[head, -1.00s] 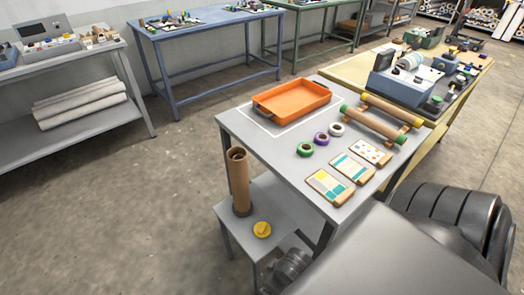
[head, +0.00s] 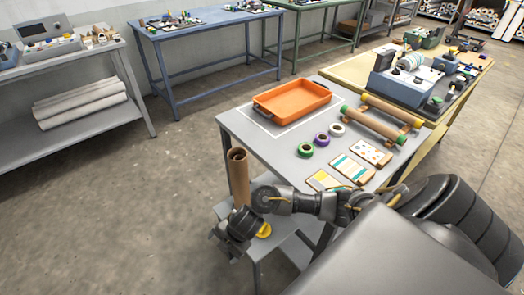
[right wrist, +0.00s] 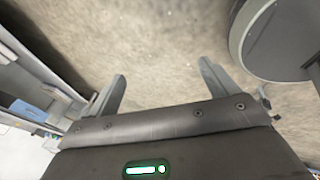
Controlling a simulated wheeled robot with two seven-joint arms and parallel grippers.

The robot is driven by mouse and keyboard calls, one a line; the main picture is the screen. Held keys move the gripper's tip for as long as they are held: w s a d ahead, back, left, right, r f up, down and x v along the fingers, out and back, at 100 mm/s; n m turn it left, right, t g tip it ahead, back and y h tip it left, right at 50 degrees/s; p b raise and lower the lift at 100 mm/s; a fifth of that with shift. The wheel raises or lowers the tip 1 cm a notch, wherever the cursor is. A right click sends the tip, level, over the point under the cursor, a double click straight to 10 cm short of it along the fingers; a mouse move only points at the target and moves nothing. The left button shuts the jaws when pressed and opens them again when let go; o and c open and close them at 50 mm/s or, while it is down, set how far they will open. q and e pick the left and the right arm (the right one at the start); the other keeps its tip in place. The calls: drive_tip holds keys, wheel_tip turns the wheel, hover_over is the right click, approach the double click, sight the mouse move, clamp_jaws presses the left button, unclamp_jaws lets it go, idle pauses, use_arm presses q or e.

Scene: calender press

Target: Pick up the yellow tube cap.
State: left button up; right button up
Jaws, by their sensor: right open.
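The yellow tube cap (head: 265,230) lies on the low grey stand (head: 283,251) in the head view, partly covered by my right wrist. A brown cardboard tube (head: 238,175) stands upright on the same stand, its lower part hidden behind my arm. My right gripper (head: 222,247) is to the left of the cap, over the stand's left edge or just beyond it. In the right wrist view the right gripper (right wrist: 162,82) is open, with only bare floor between its fingers. The cap cannot be made out there. My left gripper is not in view.
A taller grey table (head: 262,146) beside the stand holds an orange tray (head: 293,101), tape rolls, sample cards and long brown rollers. My right forearm crosses in front of the table's near corner. The floor (head: 130,220) to the left is clear.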

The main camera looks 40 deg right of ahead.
drive_tip(key=w+d+n+g+h, duration=0.2)
drive_tip(key=d, duration=0.9)
drive_tip(key=g+h+b, duration=0.2)
hover_over(262, 227)
wheel_tip(262, 227, down, 4)
drive_tip(key=shift+f, duration=0.1)
drive_tip(key=shift+f+b, duration=0.25)
drive_tip(key=shift+b, duration=0.05)
drive_tip(key=shift+f, duration=0.1)
wheel_tip(262, 227, down, 4)
drive_tip(key=shift+d+f+b, duration=0.1)
drive_tip(key=shift+f+b, duration=0.1)
drive_tip(key=shift+b, duration=0.2)
drive_tip(key=shift+f, duration=0.35)
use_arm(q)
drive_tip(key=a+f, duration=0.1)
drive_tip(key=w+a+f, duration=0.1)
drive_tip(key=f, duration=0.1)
